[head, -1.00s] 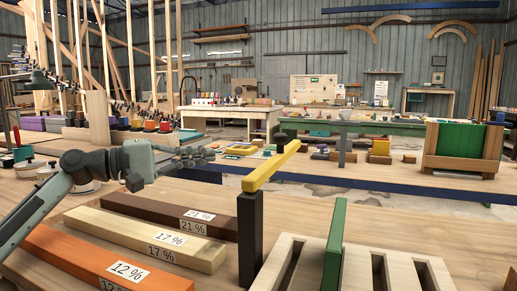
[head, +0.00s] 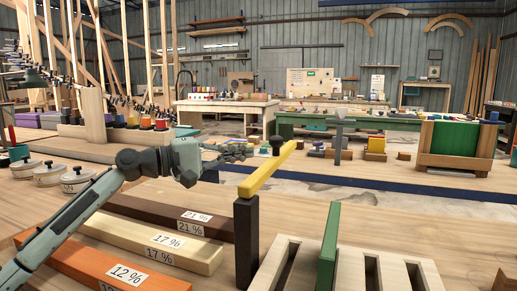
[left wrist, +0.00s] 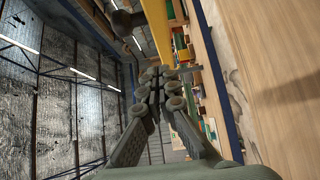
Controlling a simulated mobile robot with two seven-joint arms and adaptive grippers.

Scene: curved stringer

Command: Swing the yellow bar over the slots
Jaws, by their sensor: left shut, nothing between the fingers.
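The yellow bar (head: 262,174) lies on top of a dark upright post (head: 246,240) and points away to the far right. A dark knob (head: 276,146) shows at its far part. A pale wooden block with slots (head: 343,275) stands to the right of the post, with a green upright board (head: 328,246) at it. The yellow bar is not above the slots. My left gripper (head: 248,150) is shut and empty, left of the bar's far part, apparently close to it. In the left wrist view the shut fingers (left wrist: 158,80) show near the yellow bar (left wrist: 181,42). My right gripper is out of view.
Brown, pale and orange bars (head: 150,240) with percent labels lie at the left front. Lidded pots (head: 48,173) stand at the far left. A green and wood stand (head: 455,140) is at the back right.

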